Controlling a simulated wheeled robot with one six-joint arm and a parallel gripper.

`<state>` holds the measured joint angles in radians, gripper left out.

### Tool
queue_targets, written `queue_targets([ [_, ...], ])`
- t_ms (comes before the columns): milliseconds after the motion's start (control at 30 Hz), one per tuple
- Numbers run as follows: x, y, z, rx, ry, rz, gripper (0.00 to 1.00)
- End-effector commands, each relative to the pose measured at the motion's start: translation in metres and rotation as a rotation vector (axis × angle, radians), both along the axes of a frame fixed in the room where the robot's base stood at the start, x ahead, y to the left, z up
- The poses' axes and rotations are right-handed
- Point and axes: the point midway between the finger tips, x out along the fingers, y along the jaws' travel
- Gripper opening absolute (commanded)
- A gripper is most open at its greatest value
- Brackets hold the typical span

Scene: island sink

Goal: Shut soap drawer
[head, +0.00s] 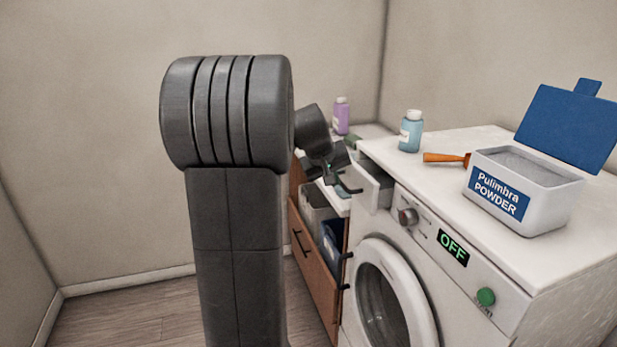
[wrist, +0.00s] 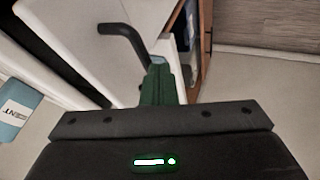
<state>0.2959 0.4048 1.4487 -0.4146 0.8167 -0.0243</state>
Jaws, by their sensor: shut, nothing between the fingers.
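The soap drawer (head: 375,187) is pulled out from the top left of the washing machine's front (head: 392,240). Its dark curved handle (head: 349,188) is on its front end. In the wrist view the dark handle (wrist: 124,41) shows just left of the fingertips and a little beyond them. My gripper (wrist: 158,68) is shut and empty, with its green fingers together, close to the drawer's front. I cannot tell whether the fingers touch it. In the head view my arm's large dark links hide part of the area left of the drawer.
On the machine's top stand a blue bottle (head: 411,131), an orange-handled scoop (head: 446,158) and an open powder box (head: 522,190). The machine's round door (head: 397,290) is below. A brown cabinet (head: 314,258) with an open compartment is at left. A purple bottle (head: 341,116) stands behind.

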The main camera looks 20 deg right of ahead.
Motion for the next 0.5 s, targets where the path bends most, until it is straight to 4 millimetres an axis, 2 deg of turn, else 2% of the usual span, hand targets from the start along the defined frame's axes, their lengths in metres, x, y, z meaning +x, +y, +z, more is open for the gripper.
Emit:
queue_targets([
  [33,0.0,-0.014,0.003,0.0,0.001,-0.004,0.0],
  [200,0.001,-0.042,0.002,0.0,0.0,-0.002,0.0],
  [300,0.002,-0.052,0.001,0.001,0.0,-0.001,0.0],
  [500,0.002,-0.06,0.001,-0.001,-0.001,0.001,0.0],
])
